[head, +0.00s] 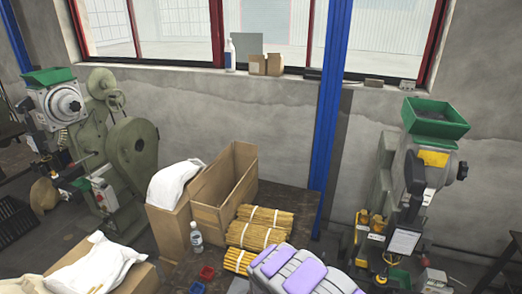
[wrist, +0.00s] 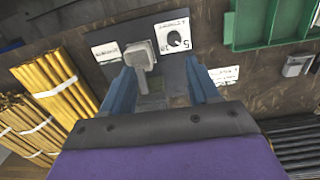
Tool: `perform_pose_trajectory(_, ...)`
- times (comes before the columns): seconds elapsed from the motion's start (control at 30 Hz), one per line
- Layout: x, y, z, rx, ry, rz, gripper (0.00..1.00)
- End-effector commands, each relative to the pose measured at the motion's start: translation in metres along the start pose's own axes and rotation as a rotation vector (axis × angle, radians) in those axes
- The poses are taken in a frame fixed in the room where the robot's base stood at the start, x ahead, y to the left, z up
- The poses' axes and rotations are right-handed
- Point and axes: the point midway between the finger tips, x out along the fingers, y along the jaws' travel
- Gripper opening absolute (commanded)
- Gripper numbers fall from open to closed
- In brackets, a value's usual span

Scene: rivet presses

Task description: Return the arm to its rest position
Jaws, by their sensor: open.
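My gripper (wrist: 158,76) shows in the wrist view with two blue fingers apart. Nothing is clamped between them. A small grey block (wrist: 140,55), like a switch or lever, stands on a dark panel (wrist: 115,68) beyond the gap, near the left finger. I cannot tell whether the finger touches it. My purple and grey arm (head: 305,272) reaches in at the bottom of the head view, low over the workbench. The gripper's fingers cannot be made out there.
Bundles of yellow rods (head: 250,235) lie left of my arm; they also show in the wrist view (wrist: 50,85). A cardboard box (head: 225,190), a bottle (head: 196,237) and small red and blue trays stand nearby. Presses stand left (head: 130,150) and right (head: 420,170). A blue post (head: 330,100) rises behind.

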Motion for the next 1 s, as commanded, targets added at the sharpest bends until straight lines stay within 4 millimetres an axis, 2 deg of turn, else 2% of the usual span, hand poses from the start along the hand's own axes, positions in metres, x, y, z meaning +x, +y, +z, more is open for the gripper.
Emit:
perform_pose_trajectory(0.03, -0.006, 0.015, 0.011, 0.031, -0.022, 0.022, 0.6)
perform_pose_trajectory(0.2, -0.044, 0.053, 0.061, 0.174, -0.108, 0.072, 0.6)
perform_pose_trajectory(0.33, -0.078, 0.071, 0.096, 0.293, -0.158, 0.105, 0.6)
perform_pose_trajectory(0.47, -0.113, 0.077, 0.125, 0.413, -0.192, 0.127, 0.6)
perform_pose_trajectory(0.63, -0.157, 0.07, 0.159, 0.572, -0.216, 0.142, 0.6)
perform_pose_trajectory(0.73, -0.179, 0.058, 0.175, 0.66, -0.22, 0.144, 0.6)
perform_pose_trajectory(0.87, -0.204, 0.037, 0.193, 0.77, -0.217, 0.134, 0.6)
perform_pose_trajectory(1.0, -0.226, 0.006, 0.208, 0.878, -0.206, 0.111, 0.6)
